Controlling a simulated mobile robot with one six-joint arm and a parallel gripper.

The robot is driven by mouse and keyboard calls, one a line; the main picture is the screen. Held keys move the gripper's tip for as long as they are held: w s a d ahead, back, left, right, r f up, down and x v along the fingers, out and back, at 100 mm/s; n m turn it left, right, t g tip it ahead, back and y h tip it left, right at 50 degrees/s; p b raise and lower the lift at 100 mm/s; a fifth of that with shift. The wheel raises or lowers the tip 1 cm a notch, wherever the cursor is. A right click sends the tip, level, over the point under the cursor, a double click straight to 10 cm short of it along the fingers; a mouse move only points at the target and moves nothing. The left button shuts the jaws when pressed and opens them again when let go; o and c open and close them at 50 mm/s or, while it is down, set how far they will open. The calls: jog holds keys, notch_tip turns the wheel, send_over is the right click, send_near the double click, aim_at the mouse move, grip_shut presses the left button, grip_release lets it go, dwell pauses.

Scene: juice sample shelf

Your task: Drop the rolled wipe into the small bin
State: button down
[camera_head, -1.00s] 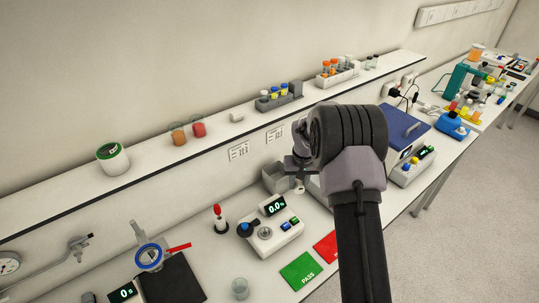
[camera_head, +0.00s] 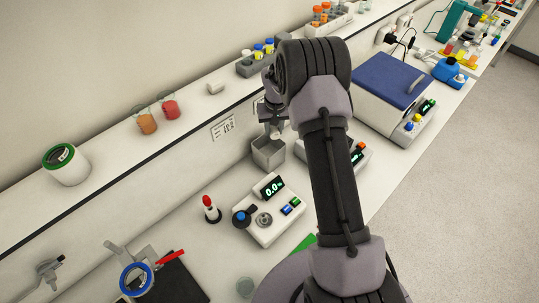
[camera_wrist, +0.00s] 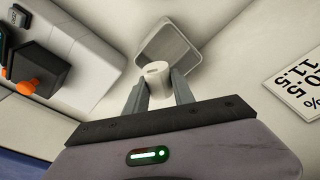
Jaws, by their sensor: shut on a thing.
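The rolled wipe (camera_wrist: 155,72) is a short white cylinder in the wrist view. My gripper (camera_wrist: 157,88) is shut on it, one finger on each side. The small bin (camera_head: 268,156) is a grey open-topped box on the bench against the back wall. In the wrist view the bin (camera_wrist: 168,47) shows its open top just beyond the wipe, which overlaps its near edge. In the head view my gripper (camera_head: 272,128) is over the bin's back part; the wipe cannot be made out there.
A scale (camera_head: 268,212) stands in front of the bin. A red-topped bottle (camera_head: 209,208) is at left. A device with an orange knob (camera_wrist: 25,87) is beside the bin. The shelf (camera_head: 110,180) above holds jars, tubes and a small white block (camera_head: 216,87). A blue-lidded box (camera_head: 393,80) is at right.

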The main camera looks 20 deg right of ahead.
jog(key=shift+f, duration=0.3)
jog(key=shift+r, duration=0.1)
jog(key=c, duration=1)
grip_release()
jog(key=shift+o, duration=0.2)
notch_tip(320, 180, up, 17)
jog(key=s, duration=0.2)
jog(key=shift+s+a+p, duration=0.2)
jog(key=shift+a+p, duration=0.05)
jog(key=shift+p, duration=0.05)
